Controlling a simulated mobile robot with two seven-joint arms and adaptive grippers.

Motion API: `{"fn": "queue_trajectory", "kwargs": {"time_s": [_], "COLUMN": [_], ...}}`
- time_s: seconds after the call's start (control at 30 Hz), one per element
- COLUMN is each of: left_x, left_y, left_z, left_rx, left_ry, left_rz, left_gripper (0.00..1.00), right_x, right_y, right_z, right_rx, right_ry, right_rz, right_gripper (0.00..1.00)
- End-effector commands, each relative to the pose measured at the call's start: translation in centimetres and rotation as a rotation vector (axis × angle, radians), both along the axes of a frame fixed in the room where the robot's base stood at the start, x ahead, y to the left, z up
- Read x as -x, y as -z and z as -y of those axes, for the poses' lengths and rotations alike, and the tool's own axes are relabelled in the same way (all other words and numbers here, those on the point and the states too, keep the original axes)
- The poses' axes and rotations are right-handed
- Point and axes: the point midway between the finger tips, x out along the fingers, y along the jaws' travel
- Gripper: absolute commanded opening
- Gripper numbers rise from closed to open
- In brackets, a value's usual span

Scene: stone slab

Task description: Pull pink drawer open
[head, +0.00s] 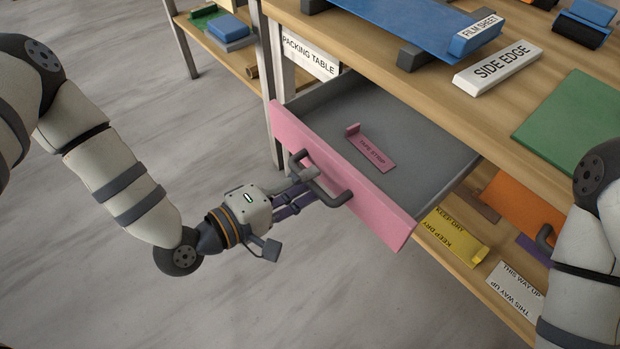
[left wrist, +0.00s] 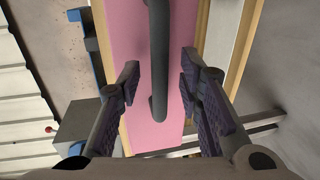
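The pink drawer (head: 385,207) stands pulled out from under the packing table, its grey inside (head: 415,135) showing. A dark bar handle (head: 340,199) is on its pink front. My left gripper (head: 304,184) is at this handle. In the left wrist view, the handle (left wrist: 158,60) runs between the two parted fingers of my left gripper (left wrist: 160,70), with gaps on both sides, in front of the pink front (left wrist: 130,35). My right arm shows at the right edge of the head view, but its gripper is not seen.
A pink "TAPE STRIP" piece (head: 373,149) lies in the drawer. The wooden tabletop (head: 490,105) above holds a white "SIDE EDGE" block (head: 498,68) and a green mat (head: 575,125). A lower shelf holds a yellow sign (head: 450,238). The grey floor before the drawer is clear.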

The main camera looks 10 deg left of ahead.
Motion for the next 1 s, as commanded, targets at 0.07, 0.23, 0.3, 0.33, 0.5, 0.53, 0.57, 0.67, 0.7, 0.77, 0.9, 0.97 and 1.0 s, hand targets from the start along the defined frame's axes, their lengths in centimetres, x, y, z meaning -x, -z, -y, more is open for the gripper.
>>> {"fn": "queue_trajectory", "kwargs": {"time_s": [0.07, 0.23, 0.3, 0.33, 0.5, 0.53, 0.57, 0.67, 0.7, 0.77, 0.9, 0.97, 1.0], "left_x": [1.6, 5.3, 6.4, 6.8, 8.0, 8.1, 8.1, 8.1, 8.1, 8.1, 8.1, 8.5, 9.2], "left_y": [-0.4, -1.4, -1.7, -1.8, -2.2, -2.2, -2.2, -2.2, -2.2, -2.2, -2.2, -1.5, -0.4], "left_z": [-1.4, -4.0, -4.8, -5.1, -5.9, -6.0, -6.0, -5.9, -5.9, -5.9, -5.9, -5.5, -5.0], "left_rx": [0.001, 0.001, 0.002, 0.001, 0.002, 0.002, 0.002, 0.002, 0.002, 0.002, 0.001, -0.032, -0.088], "left_ry": [-0.006, -0.006, -0.006, -0.005, -0.003, -0.003, -0.003, -0.002, -0.002, -0.002, -0.001, 0.018, 0.048], "left_rz": [-0.005, -0.002, -0.002, -0.002, 0.0, 0.001, 0.001, 0.001, 0.001, 0.001, 0.0, -0.022, -0.062], "left_gripper": [0.33, 0.33, 0.33, 0.33, 0.33, 0.33, 0.33, 0.33, 0.33, 0.33, 0.33, 0.33, 0.33], "right_x": [0.0, 0.0, 0.0, 0.0, 0.0, 0.0, 0.0, 0.0, 0.0, 0.0, 0.0, -0.1, -0.3], "right_y": [0.0, 0.0, 0.0, 0.0, 0.0, 0.0, 0.0, 0.0, 0.0, 0.0, 0.0, -0.1, -0.3], "right_z": [0.0, 0.0, 0.0, 0.0, 0.0, 0.0, 0.0, 0.0, 0.0, 0.0, 0.0, 0.0, 0.0], "right_rx": [0.0, 0.0, 0.0, 0.0, 0.0, 0.0, 0.0, 0.0, 0.0, 0.0, 0.0, -0.001, -0.001], "right_ry": [0.0, 0.0, 0.0, 0.0, 0.0, 0.0, 0.0, 0.0, 0.0, 0.0, 0.0, 0.0, 0.0], "right_rz": [0.0, 0.0, 0.0, 0.0, 0.0, 0.0, 0.0, 0.0, 0.0, 0.0, 0.0, 0.004, 0.01], "right_gripper": [0.0, 0.0, 0.0, 0.0, 0.0, 0.0, 0.0, 0.0, 0.0, 0.0, 0.0, 0.0, 0.0]}}
